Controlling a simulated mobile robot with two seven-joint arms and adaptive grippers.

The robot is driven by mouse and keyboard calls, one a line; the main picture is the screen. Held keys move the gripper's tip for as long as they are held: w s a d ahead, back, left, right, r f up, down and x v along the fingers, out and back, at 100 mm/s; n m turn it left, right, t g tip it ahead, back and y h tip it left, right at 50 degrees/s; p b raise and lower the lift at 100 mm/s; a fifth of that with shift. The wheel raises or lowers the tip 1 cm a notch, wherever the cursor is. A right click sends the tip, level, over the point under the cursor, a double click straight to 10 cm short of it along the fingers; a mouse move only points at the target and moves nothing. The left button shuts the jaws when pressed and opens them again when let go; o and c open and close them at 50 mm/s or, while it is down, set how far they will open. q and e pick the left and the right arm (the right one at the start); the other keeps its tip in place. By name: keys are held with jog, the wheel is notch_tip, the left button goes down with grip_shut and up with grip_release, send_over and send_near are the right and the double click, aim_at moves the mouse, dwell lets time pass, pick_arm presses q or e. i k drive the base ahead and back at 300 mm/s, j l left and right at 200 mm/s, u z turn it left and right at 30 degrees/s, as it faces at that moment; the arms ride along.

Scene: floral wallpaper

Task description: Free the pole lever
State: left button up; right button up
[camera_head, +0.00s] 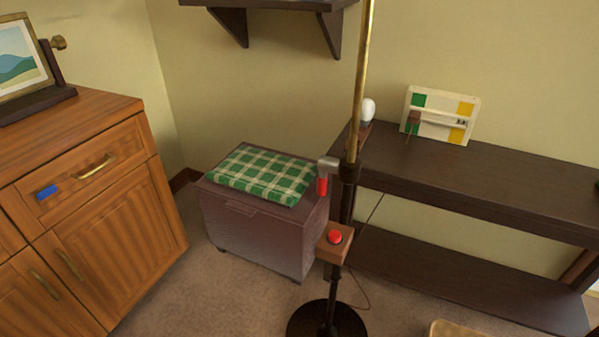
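A pole (362,80) with a brass upper part and a dark lower part stands upright on a round black base (327,322). A grey lever with a red grip (322,186) sits at a collar on the pole and hangs to its left, the red grip pointing down. Below it, a wooden box with a red button (335,237) is fixed on the pole. Neither of my grippers is in view.
A chest (262,238) with a green checked cushion (262,174) stands close behind and left of the pole. A dark shelf table (470,180) stands right, bearing a white bulb (368,108) and a panel with coloured squares (440,115). A wooden cabinet (110,215) is left. Carpet is clear between cabinet and pole.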

aim_at(324, 163)
jog(key=k+l+u, duration=0.4)
jog(key=k+u, duration=0.25)
jog(key=k, duration=0.15)
jog(key=k+u, duration=0.3)
jog(key=k, duration=0.15)
